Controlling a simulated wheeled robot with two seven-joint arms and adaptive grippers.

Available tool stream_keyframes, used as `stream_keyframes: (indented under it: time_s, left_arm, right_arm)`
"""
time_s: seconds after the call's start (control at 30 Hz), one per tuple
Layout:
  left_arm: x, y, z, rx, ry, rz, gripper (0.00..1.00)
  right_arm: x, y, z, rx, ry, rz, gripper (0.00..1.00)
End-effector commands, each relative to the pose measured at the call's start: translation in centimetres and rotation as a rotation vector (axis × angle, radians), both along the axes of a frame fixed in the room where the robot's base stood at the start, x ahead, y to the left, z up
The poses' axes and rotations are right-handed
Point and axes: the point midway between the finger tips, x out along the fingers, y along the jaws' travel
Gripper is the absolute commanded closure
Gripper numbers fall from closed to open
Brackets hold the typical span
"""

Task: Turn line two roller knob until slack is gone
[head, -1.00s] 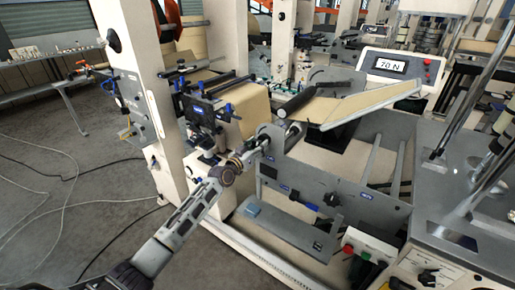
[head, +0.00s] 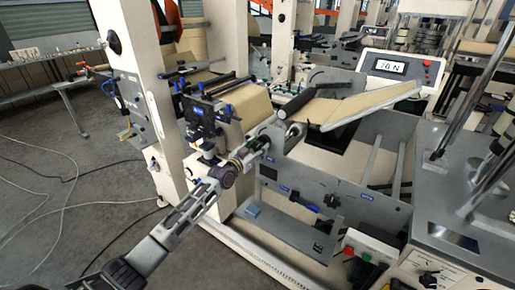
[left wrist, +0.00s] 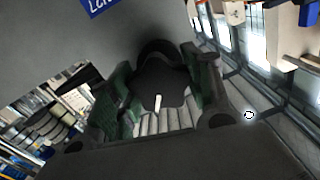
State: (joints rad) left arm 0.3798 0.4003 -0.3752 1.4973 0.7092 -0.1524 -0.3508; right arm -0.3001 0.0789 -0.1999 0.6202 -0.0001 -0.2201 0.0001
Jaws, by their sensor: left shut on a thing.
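My left gripper (head: 262,146) reaches in from the lower left to the side plate of the kraft unwind machine. In the left wrist view its two green-padded fingers (left wrist: 158,98) are closed around a dark round knob (left wrist: 160,82) with a pale mark on it. In the head view the gripper hides the knob. The dark roller (head: 297,104) lies just beyond, with the brown kraft web (head: 340,108) running over it to the right. A display (head: 388,66) behind the web shows a reading in N that I cannot read surely. My right gripper is not in view.
A white machine column (head: 160,110) and a blue-knobbed unit (head: 208,112) stand left of my gripper. A control box with red and green buttons (head: 358,251) sits at the lower right. Pale hoses (head: 50,170) lie on the open floor at the left.

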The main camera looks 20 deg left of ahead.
Motion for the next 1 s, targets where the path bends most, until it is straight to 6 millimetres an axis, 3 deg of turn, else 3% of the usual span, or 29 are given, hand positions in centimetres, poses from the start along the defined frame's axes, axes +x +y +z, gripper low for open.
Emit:
stream_keyframes:
  time_s: [0.27,0.63,0.9,0.93,1.0]
  left_arm:
    - [0.01,0.04,-0.02,0.03,-0.01,0.0,0.74]
    - [-0.01,0.02,-0.1,0.248,-0.087,-0.001,0.74]
    - [-0.02,0.01,-0.13,0.262,-0.092,-0.001,0.74]
    - [-0.02,0.01,-0.14,0.262,-0.092,-0.001,0.48]
    - [-0.02,0.01,-0.13,0.262,-0.093,-0.001,0.39]
  right_arm:
    - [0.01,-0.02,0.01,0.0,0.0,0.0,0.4]
    - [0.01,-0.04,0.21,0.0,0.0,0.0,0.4]
    - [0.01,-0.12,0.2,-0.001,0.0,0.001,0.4]
    - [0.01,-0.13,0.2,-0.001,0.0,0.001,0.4]
    - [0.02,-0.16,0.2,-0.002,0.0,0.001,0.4]
